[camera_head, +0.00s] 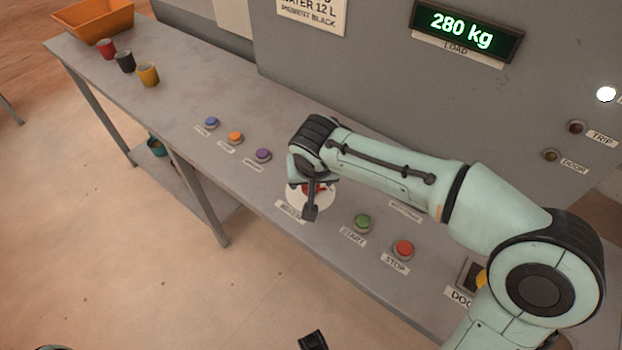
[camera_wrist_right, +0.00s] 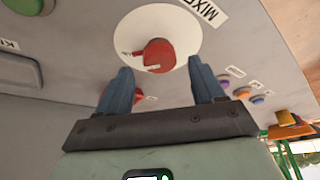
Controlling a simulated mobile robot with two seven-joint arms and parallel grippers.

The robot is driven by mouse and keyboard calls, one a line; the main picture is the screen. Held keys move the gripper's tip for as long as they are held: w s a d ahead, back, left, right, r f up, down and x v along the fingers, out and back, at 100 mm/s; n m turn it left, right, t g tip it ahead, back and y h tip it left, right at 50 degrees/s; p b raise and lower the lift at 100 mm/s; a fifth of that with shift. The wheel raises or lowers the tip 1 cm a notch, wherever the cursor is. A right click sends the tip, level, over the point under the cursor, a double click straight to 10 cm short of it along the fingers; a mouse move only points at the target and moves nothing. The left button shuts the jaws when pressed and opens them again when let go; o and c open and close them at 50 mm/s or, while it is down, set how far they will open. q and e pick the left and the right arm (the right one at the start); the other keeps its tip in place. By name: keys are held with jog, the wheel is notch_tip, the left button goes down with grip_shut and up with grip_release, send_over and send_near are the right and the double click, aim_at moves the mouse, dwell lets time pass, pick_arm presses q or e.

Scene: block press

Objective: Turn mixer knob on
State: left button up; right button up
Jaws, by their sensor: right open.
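The mixer knob is red on a round white plate (camera_wrist_right: 185,28) with a MIXER label (camera_wrist_right: 205,10). The knob (camera_wrist_right: 158,54) shows between and beyond my right fingertips in the right wrist view. In the head view it (camera_head: 312,187) is mostly hidden by my right gripper (camera_head: 311,200), which hangs right over it. The right gripper (camera_wrist_right: 160,68) is open, a finger to each side of the knob, and I see no clear contact. A dark piece at the bottom edge of the head view may be my left gripper (camera_head: 312,341); its jaws cannot be made out.
Blue (camera_head: 211,122), orange (camera_head: 235,137) and purple (camera_head: 263,155) buttons lie left of the knob. Green START (camera_head: 362,223) and red STOP (camera_head: 403,249) buttons lie right. Several cups and an orange bin (camera_head: 95,20) stand at the far left. A grey panel with a 280 kg display (camera_head: 466,30) rises behind.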

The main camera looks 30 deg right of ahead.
jog(key=p+v, duration=0.2)
jog(key=v, duration=0.9)
jog(key=shift+s, duration=0.1)
